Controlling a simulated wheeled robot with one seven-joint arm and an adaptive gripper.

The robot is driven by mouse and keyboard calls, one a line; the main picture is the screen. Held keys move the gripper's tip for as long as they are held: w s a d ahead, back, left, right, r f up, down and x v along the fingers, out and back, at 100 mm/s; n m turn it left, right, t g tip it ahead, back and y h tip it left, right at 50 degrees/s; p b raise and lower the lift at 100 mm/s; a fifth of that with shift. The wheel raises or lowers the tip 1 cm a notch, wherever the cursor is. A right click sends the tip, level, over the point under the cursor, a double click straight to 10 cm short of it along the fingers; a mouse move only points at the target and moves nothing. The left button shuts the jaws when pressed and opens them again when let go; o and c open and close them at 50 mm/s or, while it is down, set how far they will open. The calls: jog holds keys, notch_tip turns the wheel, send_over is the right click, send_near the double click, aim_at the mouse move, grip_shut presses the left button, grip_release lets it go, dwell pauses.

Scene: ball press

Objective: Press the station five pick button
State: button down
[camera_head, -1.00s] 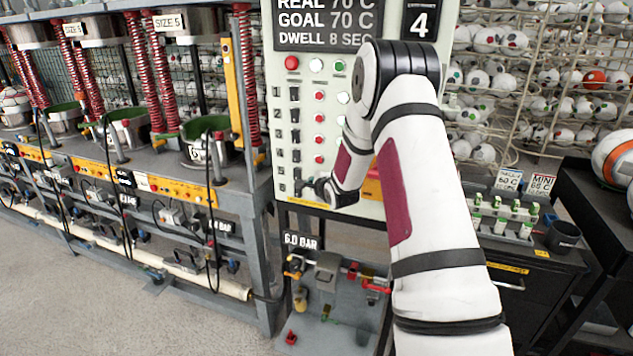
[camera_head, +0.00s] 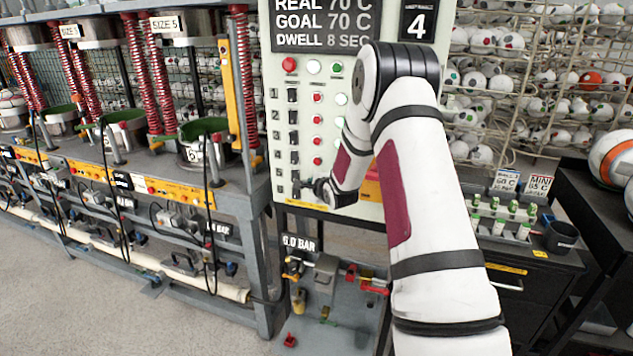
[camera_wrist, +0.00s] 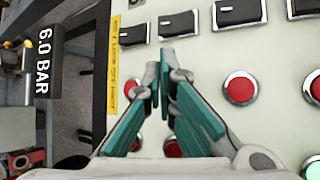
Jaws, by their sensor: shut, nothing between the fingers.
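The control panel (camera_head: 375,215) is pale, with numbered rows. Each row has a black switch (camera_head: 293,117), a red button (camera_head: 318,120) and a light round button. My gripper (camera_head: 300,187) is at the lower left rows, near the row marked 5 (camera_head: 278,172) and the row below. In the wrist view my gripper (camera_wrist: 158,75) has its teal fingers together at the tips, with nothing between them. The tips are just below two black switches (camera_wrist: 178,25) there, left of a red button (camera_wrist: 240,88). The fingers hide part of the panel; contact cannot be told.
A display (camera_head: 325,25) tops the panel. Presses (camera_head: 125,130) with red springs stand at left. A pressure fitting stand (camera_head: 330,290) is below the panel. A dark cart (camera_head: 530,275) and ball racks (camera_head: 540,90) are at right. In the wrist view a 6.0 BAR sign (camera_wrist: 45,60) is at left.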

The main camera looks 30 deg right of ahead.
dwell(0.6)
jog(key=shift+w+d, duration=0.3)
jog(key=shift+d, duration=0.05)
jog(key=shift+w+d, duration=0.2)
jog(key=shift+d, duration=0.1)
dwell(0.7)
jog(key=shift+s+a, duration=0.1)
jog(key=shift+a, duration=0.05)
jog(key=shift+s+a+p, duration=0.3)
jog(key=shift+s+a, duration=0.1)
jog(key=shift+a, duration=0.1)
dwell(0.3)
jog(key=shift+s+a+p, duration=0.6)
jog(key=shift+s+a, duration=0.2)
jog(key=shift+a, duration=0.2)
jog(key=shift+s+a+p, duration=0.6)
jog(key=shift+s+a, duration=0.15)
jog(key=shift+a, duration=0.2)
